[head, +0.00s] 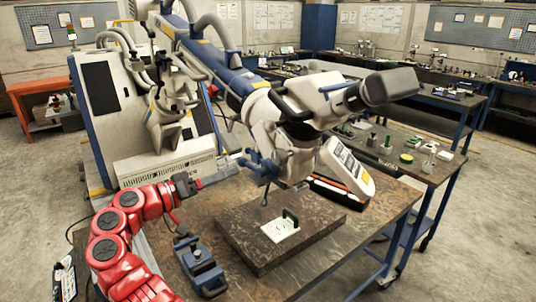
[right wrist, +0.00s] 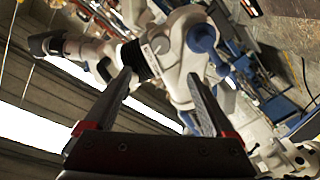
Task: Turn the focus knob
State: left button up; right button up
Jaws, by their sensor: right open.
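The microscope head (head: 295,130) hangs on a long blue and white arm over the workbench. A blue knob (head: 262,166) sits low on its left side; I take it as the focus knob. The microscope (right wrist: 165,50) and a blue round part (right wrist: 201,38) show beyond the fingertips. My left gripper is not in view.
A dark stone slab (head: 240,238) with a small white plate (head: 281,228) lies under the microscope head. A blue device (head: 200,262) stands at the bench's front left. A side table (head: 400,150) with small items is behind at the right. Open floor lies right of the bench.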

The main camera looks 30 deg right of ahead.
aim_at(275, 158)
jog(key=d+p, duration=0.2)
jog(key=d, duration=0.3)
jog(key=d+p, duration=0.2)
jog(key=d, duration=0.3)
jog(key=w+d+p, duration=0.1)
jog(key=d+p, duration=0.1)
jog(key=d, duration=0.3)
jog(key=shift+d+r, duration=0.1)
jog(key=shift+d, duration=0.2)
jog(key=shift+w+d, duration=0.15)
jog(key=shift+d, duration=0.45)
